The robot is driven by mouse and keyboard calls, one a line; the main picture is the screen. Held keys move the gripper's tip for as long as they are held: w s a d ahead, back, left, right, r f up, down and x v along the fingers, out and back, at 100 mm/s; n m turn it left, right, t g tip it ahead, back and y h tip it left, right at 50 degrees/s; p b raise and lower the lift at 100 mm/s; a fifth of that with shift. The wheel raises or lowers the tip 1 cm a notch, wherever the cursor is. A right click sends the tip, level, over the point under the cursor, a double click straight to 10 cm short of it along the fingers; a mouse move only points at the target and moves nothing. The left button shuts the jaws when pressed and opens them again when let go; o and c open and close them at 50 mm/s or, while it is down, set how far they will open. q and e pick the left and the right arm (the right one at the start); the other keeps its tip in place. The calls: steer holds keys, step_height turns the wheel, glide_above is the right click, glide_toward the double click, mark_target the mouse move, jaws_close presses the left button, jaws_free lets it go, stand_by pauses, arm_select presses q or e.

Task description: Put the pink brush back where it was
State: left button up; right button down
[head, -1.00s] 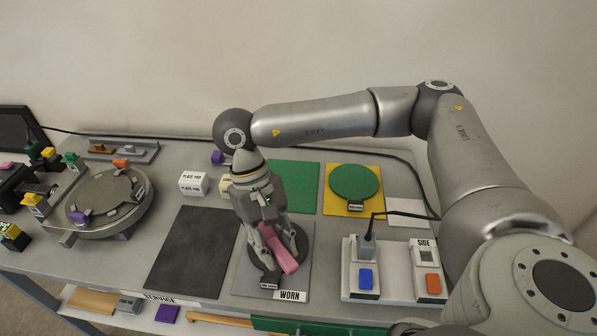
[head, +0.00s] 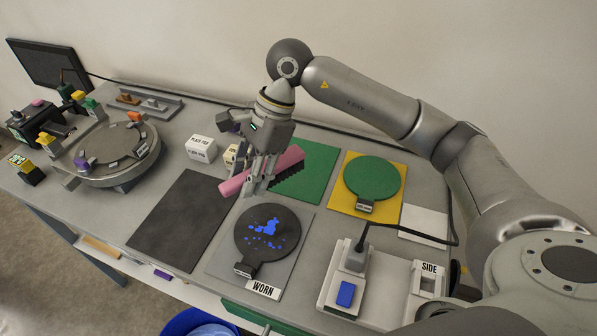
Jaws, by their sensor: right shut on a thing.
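The pink brush (head: 236,185) is in my right gripper (head: 257,188), which is shut on its middle. The brush is held in the air, slanting up to the right, its dark bristles facing down. It is above the back of the grey WORN mat, in front of the green mat (head: 317,170). Below it, a dark round plate (head: 249,240) with blue spots lies on the WORN mat (head: 219,259). The brush partly hides the green mat. My left gripper is not in view.
A dark empty mat (head: 180,225) lies left of the WORN mat. White blocks (head: 201,148) stand behind it. A green round plate (head: 372,178) sits on a yellow mat at right. A switch box (head: 345,293) stands front right, a turntable (head: 110,150) left. A blue bucket (head: 200,323) is below the front edge.

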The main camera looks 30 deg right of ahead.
steer(key=w+d+f+m+t, duration=0.1)
steer(key=w+d+f+m, duration=0.1)
steer(key=w+d+m, duration=0.1)
steer(key=w+d+f+m+t+h+p, duration=0.1)
steer(key=w+d+f+m+t, duration=0.1)
steer(key=w+d+m, duration=0.2)
steer(key=w+d+f+m+t+p, duration=0.1)
steer(key=w+d+f+m+t, duration=0.1)
steer(key=w, duration=0.5)
steer(key=shift+w+d+f+m, duration=0.1)
steer(key=shift+d+f+m, duration=0.25)
steer(key=shift+m, duration=0.25)
steer(key=shift+w+d+f+m, duration=0.1)
steer(key=shift+d+f+m, duration=0.15)
steer(key=shift+d+m, duration=0.3)
steer(key=shift+w+d+f+h+p, duration=0.2)
steer(key=shift+w+f+h+p, duration=0.1)
steer(key=shift+f, duration=0.15)
step_height(320, 180, down, 3)
steer(key=shift+d+p, duration=0.15)
steer(key=shift+p, duration=0.75)
steer(key=shift+f, duration=0.25)
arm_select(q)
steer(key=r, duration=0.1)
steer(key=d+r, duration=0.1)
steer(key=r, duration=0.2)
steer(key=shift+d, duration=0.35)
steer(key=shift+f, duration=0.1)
arm_select(e)
steer(key=shift+f, duration=0.1)
